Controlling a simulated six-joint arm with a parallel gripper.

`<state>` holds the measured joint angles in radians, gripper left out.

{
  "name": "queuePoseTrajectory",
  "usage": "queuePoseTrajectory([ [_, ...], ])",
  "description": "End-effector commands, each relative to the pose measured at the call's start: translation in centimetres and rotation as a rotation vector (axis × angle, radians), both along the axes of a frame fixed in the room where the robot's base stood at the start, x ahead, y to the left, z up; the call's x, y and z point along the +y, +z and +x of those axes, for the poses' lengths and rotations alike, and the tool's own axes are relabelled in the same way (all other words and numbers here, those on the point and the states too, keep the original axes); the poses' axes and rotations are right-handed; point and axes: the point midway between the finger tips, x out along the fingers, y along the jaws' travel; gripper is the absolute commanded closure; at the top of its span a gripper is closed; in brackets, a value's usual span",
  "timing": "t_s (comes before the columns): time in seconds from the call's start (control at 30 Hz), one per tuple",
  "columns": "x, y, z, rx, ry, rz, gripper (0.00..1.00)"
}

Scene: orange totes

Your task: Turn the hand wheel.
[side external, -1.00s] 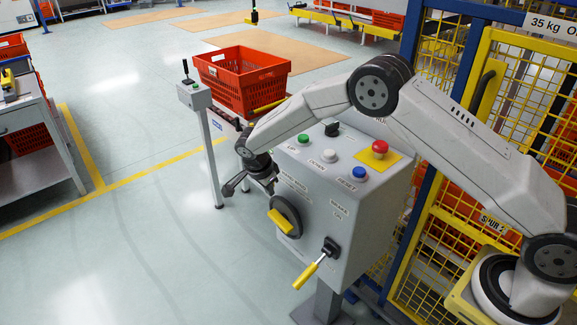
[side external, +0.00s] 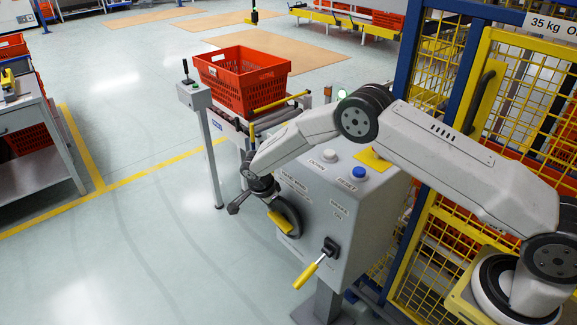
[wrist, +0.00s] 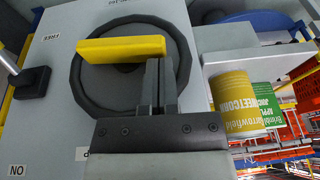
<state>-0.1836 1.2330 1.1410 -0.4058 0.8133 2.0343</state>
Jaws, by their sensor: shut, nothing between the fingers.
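The hand wheel is a dark round wheel with a yellow bar-shaped grip, mounted on the face of a grey control box. In the side view the hand wheel (side external: 293,211) is partly covered by my wrist. The wrist view shows the wheel (wrist: 88,86) face on, its yellow grip (wrist: 115,49) lying nearly level across the upper part. My gripper (wrist: 160,62) is shut and empty, its fingertips in front of the wheel close to the grip's right end. Whether they touch it I cannot tell. The gripper also shows left of the wheel in the side view (side external: 236,208).
The control box (side external: 345,215) carries a lever with a yellow handle (side external: 305,275) and a blue button (side external: 358,172). A red tote (side external: 240,85) and a grey pedestal (side external: 195,96) stand behind. A yellow mesh fence (side external: 455,235) is at right. The left floor is open.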

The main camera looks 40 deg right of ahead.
Motion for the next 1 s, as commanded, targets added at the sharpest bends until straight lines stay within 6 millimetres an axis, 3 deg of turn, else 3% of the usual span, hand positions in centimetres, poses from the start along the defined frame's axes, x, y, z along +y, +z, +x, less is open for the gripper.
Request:
queuePoseTrajectory([
  [1.0, -0.05, -0.55, 0.41, 0.003, -0.002, -0.002, 1.0],
])
